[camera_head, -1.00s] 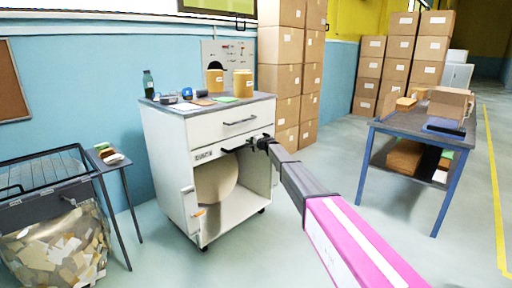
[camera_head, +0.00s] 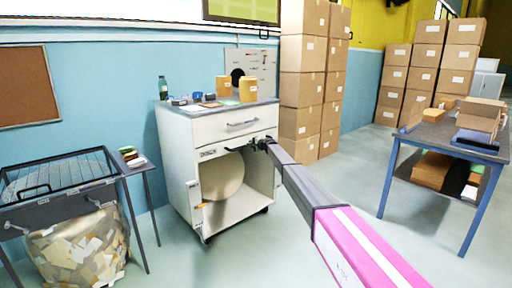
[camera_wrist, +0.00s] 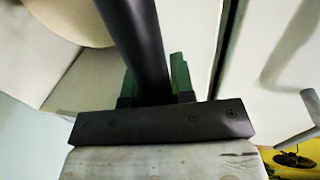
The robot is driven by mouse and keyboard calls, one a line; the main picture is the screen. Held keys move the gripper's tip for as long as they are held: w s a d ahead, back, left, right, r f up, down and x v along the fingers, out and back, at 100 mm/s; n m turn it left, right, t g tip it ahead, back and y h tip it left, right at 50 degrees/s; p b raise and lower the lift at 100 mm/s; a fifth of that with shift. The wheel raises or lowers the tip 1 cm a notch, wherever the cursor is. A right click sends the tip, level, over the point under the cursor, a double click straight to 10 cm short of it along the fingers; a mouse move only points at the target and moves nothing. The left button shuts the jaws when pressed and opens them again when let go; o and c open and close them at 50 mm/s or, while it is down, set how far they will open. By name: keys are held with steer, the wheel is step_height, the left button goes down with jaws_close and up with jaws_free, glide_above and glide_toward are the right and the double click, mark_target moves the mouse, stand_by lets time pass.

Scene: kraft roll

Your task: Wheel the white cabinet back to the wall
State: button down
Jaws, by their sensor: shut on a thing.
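The white cabinet (camera_head: 190,180) stands upright on castors in front of the blue wall, at the middle left of the head view. Its grey top carries several small items. A drawer with a bar handle (camera_head: 242,124) is at the top front. Below it is an open bay with a large kraft roll (camera_head: 222,176). My gripper (camera_head: 262,145) is shut on the black bar handle (camera_wrist: 133,38) at the top of the bay. In the wrist view the bar runs between the green fingertips. The gap behind the cabinet is mostly hidden.
A wire-topped bin (camera_head: 75,245) of paper scraps and a small side table (camera_head: 148,205) stand left of the cabinet. Stacked cartons (camera_head: 303,75) stand close on its right by the wall. A blue-legged table (camera_head: 390,180) is at the right. Floor between is clear.

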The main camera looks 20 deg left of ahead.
steer(key=shift+r+x, duration=0.15)
steer(key=shift+x, duration=0.5)
steer(key=shift+r+x, duration=0.1)
steer(key=shift+x, duration=0.55)
steer(key=shift+w, duration=0.15)
steer(key=c, duration=1)
jaws_free()
steer(key=shift+a, duration=0.15)
steer(key=shift+o, duration=0.2)
steer(key=v, duration=1.1)
